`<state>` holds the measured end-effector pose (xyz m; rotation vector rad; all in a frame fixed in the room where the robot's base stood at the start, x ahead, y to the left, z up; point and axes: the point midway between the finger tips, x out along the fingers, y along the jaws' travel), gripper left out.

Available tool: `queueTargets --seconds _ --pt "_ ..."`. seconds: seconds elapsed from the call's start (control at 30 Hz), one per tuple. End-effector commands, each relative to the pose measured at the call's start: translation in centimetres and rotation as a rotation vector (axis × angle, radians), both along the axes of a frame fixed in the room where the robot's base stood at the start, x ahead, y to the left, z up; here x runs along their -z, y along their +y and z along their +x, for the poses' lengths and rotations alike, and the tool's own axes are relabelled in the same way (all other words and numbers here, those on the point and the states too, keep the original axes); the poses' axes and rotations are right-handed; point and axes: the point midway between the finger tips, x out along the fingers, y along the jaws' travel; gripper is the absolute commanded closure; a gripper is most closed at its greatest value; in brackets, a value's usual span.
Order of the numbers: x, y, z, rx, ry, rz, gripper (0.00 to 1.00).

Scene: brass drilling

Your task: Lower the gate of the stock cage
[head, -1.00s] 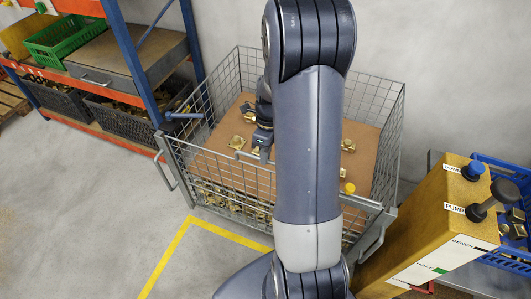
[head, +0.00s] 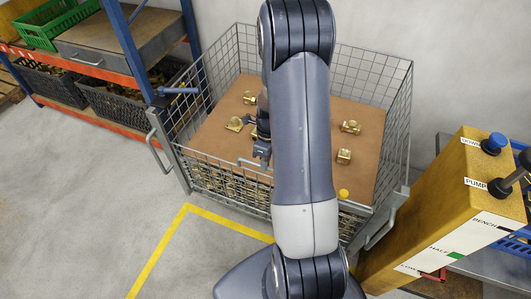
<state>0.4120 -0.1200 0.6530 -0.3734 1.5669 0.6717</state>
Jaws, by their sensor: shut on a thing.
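The stock cage (head: 402,115) is a grey wire-mesh bin holding a brown board (head: 325,115) with several brass fittings on it. Its front gate (head: 222,183) is mesh, and its top rail sits well below the top of the left front post. A small grey handle (head: 249,163) stands at this rail. My gripper (head: 262,155) is at the handle, shut on it as far as I can see. My arm hides the fingertips in part and the middle of the gate.
A yellow pump console (head: 445,205) stands close on the right, shelving (head: 125,55) on the left.

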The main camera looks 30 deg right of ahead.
Motion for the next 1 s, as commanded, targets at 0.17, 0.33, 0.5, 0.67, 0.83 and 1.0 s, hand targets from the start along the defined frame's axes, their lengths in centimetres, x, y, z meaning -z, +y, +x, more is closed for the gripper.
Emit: queueTargets --seconds 0.17,0.33,0.5,0.67,0.83,1.0 --pt "5.6 0.1 -0.1 0.002 0.004 0.002 1.00" --pt "8.3 0.0 -0.1 0.001 0.003 0.002 1.00" --pt "9.6 0.0 0.0 0.000 0.001 0.000 1.00" --pt "9.9 0.0 0.0 -0.001 0.001 0.000 1.00" --pt "9.8 0.0 0.0 -0.001 0.001 0.000 1.00" --pt "9.8 0.0 0.0 -0.001 0.000 0.000 0.83"
